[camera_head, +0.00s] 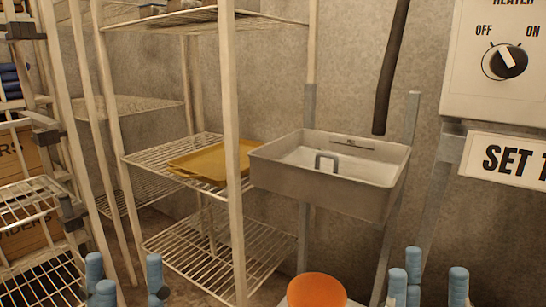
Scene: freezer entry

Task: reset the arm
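My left gripper (127,282) shows at the bottom left as blue fingertips pointing up. My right gripper (432,283) shows at the bottom right with similar blue fingertips. In both, the fingers stand apart with nothing visible between them. The palms and most of both arms are below the picture edge. Neither gripper appears to touch anything in view.
Wire shelves (215,257) stand at the left and centre, one with a yellow tray (213,158). A grey metal basin (320,190) is by the wall. An orange round object (316,291) sits low between my grippers. A heater panel (490,85) is at right.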

